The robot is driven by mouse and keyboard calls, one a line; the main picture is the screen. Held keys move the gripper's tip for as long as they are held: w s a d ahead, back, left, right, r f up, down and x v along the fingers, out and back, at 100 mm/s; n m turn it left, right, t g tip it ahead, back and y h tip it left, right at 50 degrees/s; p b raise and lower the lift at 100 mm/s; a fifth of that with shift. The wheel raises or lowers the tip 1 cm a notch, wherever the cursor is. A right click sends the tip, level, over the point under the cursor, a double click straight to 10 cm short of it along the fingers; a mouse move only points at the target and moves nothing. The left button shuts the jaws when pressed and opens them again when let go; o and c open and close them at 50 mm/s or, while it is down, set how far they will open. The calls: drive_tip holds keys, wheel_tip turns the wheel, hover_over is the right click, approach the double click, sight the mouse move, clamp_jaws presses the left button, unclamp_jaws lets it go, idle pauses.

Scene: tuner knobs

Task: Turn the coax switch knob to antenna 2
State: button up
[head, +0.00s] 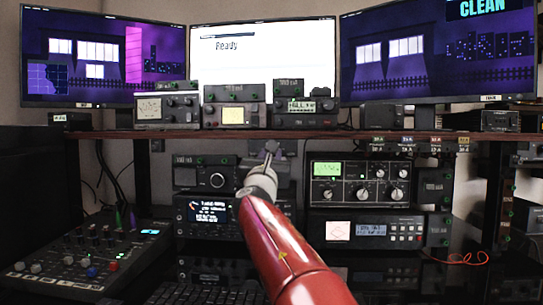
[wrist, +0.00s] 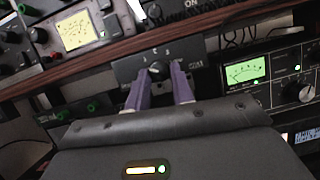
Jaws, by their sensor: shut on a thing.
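The coax switch (wrist: 128,71) is a dark grey box mounted just under the wooden shelf, with small white marks above its knob that are too blurred to read for sure. It also shows in the head view (head: 284,183), partly behind my arm. Its dark round knob (wrist: 158,67) sits between my two purple fingers. My gripper (wrist: 166,76) is shut on this knob, with a finger on either side of it. In the head view my gripper (head: 268,158) reaches the face of the switch. Which mark the knob points to cannot be told.
A tuner with a green meter (head: 359,183) stands close right of the switch; a radio with a round dial (head: 205,174) stands close left. The shelf edge (head: 230,134) runs just above. A mixer (head: 85,250) lies lower left.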

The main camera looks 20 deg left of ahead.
drive_tip(key=shift+s+a+r+m+g+h+p, duration=0.15)
drive_tip(key=shift+m+g+h+p, duration=0.3)
drive_tip(key=shift+m+h+p, duration=1.35)
drive_tip(key=shift+w+a+r+m+g+h+p, duration=0.15)
drive_tip(key=shift+m+g+h+p, duration=0.2)
drive_tip(key=shift+m, duration=2.8)
drive_tip(key=shift+s+a+r+m+g+h+p, duration=0.15)
drive_tip(key=shift+m+g+h+p, duration=0.65)
drive_tip(key=shift+m, duration=1.65)
drive_tip(key=shift+f+m+p, duration=0.15)
drive_tip(key=shift+m+p, duration=0.15)
drive_tip(key=shift+p, duration=0.1)
drive_tip(key=shift+t, duration=0.3)
drive_tip(key=o, duration=1)
